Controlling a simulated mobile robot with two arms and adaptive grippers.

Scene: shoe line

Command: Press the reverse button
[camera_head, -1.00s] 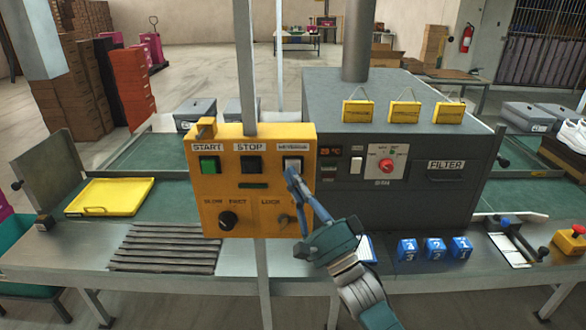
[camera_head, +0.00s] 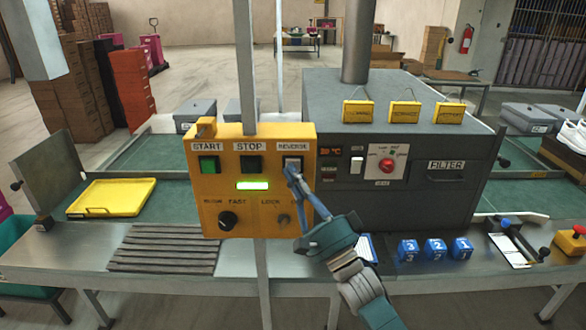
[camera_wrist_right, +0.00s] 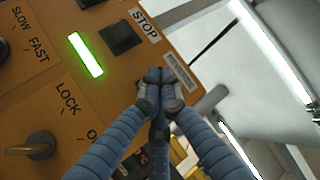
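The yellow control box (camera_head: 222,177) hangs on a post in front of the line. Its reverse button (camera_head: 293,161) is at the top right, under the REVERSE label (camera_head: 292,147). My right gripper (camera_head: 291,172) is at this button, its fingertips over the button's lower part. The indicator bar (camera_head: 252,186) glows green-white. My left gripper is not in view.
The green START button (camera_head: 209,165), dark STOP button (camera_head: 251,164) and black speed knob (camera_head: 228,220) are on the same box. A grey machine (camera_head: 430,200) stands close behind on the right. A yellow tray (camera_head: 110,198) lies at the left.

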